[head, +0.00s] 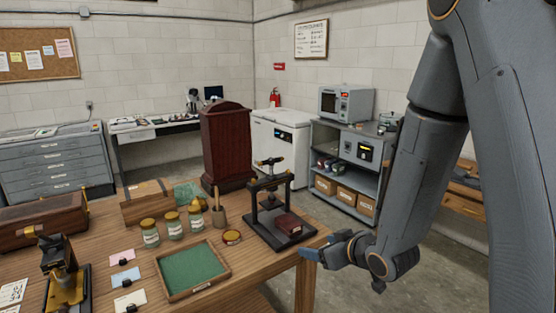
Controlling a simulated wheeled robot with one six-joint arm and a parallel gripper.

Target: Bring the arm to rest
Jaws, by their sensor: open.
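My arm comes down from the top right of the head view. My gripper (322,254) is at its lower end, pointing left, close to the right front corner of the wooden table (262,264). It is open, and I see nothing between its fingers. It looks to be just beside or above the table's edge; the exact gap cannot be told. The arm hides part of the room behind it on the right.
A black press (272,205) with a dark red block (288,226) stands left of my gripper. A green-lined tray (193,271), several jars (174,225) and a dark wooden case (226,147) are on the table. Grey shelving (346,168) stands behind. Floor at right is clear.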

